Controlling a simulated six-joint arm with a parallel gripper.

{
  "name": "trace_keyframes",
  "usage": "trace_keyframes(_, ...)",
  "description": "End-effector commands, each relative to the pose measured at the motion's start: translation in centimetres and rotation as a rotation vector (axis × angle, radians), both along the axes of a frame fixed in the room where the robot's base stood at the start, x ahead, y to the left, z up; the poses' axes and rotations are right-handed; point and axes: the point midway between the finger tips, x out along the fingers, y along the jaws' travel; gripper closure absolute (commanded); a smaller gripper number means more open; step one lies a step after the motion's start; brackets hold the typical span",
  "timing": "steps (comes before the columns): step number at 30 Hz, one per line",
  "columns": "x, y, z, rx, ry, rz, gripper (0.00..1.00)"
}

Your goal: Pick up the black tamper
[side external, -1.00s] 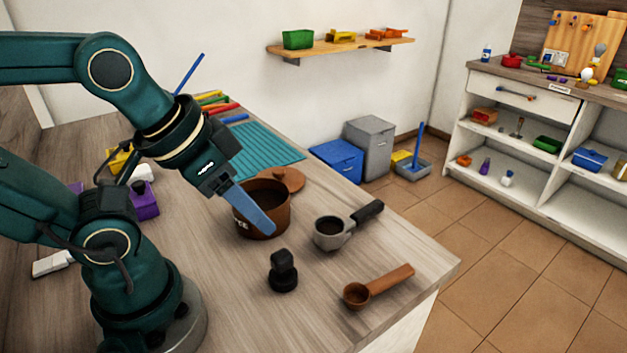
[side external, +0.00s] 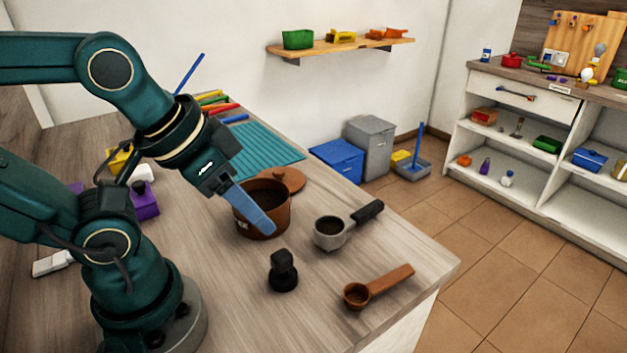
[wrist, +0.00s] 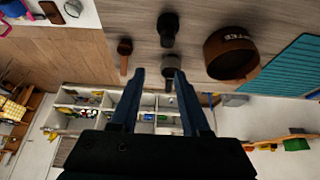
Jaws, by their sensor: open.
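The black tamper (side external: 283,271) stands upright on the wooden counter in the side view, in front of the brown canister and left of the wooden scoop. In the wrist view the tamper (wrist: 168,29) shows near the top, beyond the fingertips. My gripper (side external: 262,225) is above the counter beside the brown canister, up and left of the tamper in the side view. In the wrist view my gripper (wrist: 156,68) has its two blue fingers apart with nothing between them that it holds. In the side view the fingers overlap, and part of the canister is hidden behind them.
The brown coffee canister (side external: 280,222) stands close to my fingers. A portafilter (side external: 330,234) and a wooden scoop (side external: 378,287) lie right of the tamper, near the counter edge. A teal mat (side external: 262,150) lies behind. The counter in front of the tamper is clear.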

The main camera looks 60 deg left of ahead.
Motion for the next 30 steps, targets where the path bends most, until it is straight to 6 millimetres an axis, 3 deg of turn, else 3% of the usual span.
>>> trace_keyframes(3,0.0,0.0,0.0,0.000,0.000,0.000,0.54)
trace_keyframes(5,0.0,0.0,0.0,0.000,0.000,0.000,0.35)
trace_keyframes(7,0.0,0.0,0.0,0.000,0.000,0.000,0.08)
trace_keyframes(8,0.0,0.0,0.0,0.000,0.000,0.000,0.06)
trace_keyframes(17,0.1,0.0,0.1,0.001,-0.007,-0.003,0.06)
trace_keyframes(21,1.4,0.1,0.2,0.008,-0.004,-0.011,0.06)
trace_keyframes(26,3.1,0.3,-1.7,0.012,0.103,-0.010,0.06)
trace_keyframes(30,4.2,0.7,-4.3,0.012,0.228,-0.006,0.06)
